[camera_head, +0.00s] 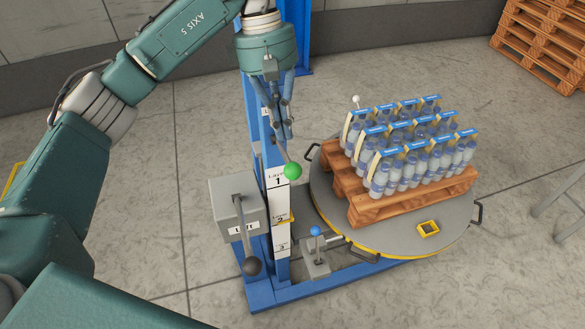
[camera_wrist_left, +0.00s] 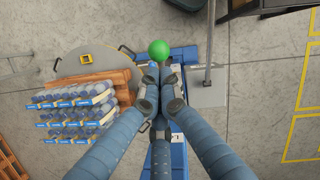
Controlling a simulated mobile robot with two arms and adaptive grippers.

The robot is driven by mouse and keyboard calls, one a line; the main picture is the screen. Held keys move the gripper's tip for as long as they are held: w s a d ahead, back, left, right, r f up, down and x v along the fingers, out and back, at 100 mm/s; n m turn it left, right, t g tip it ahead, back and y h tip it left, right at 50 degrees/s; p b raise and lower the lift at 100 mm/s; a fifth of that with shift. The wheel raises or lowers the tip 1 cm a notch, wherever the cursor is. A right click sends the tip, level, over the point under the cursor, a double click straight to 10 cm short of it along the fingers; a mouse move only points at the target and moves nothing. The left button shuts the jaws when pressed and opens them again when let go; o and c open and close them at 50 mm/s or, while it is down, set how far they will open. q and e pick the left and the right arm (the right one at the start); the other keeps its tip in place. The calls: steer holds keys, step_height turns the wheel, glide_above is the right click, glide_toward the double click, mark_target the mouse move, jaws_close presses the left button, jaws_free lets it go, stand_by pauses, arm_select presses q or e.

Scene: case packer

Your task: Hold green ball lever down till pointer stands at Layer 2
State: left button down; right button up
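My left gripper (camera_head: 286,133) reaches down in front of the blue column, its two fingers drawn together. In the left wrist view its fingertips (camera_wrist_left: 161,72) nearly meet, with nothing clearly between them. The green ball (camera_head: 292,171) sits on a short grey lever just below the fingertips; it also shows just past them in the wrist view (camera_wrist_left: 159,50). I cannot tell whether they touch the lever. The white layer scale (camera_head: 281,203) carries the marks 1, 2 and 3 downward. A yellow pointer (camera_head: 286,220) stands level with mark 2. My right gripper is out of view.
A grey box (camera_head: 225,204) with a black-ball lever (camera_head: 252,266) stands left of the scale. A blue-ball lever (camera_head: 315,231) is at lower right. A round turntable (camera_head: 390,236) bears a wooden pallet (camera_head: 375,208) of bottle packs. Floor at left is clear.

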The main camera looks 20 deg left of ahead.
mark_target(290, 163)
arm_select(q)
steer(key=b+x, duration=0.3)
steer(key=x, duration=0.3)
steer(key=shift+s+d, duration=0.1)
steer(key=shift+s, duration=0.1)
steer(key=shift+s+d+f, duration=0.15)
steer(key=shift+f, duration=0.2)
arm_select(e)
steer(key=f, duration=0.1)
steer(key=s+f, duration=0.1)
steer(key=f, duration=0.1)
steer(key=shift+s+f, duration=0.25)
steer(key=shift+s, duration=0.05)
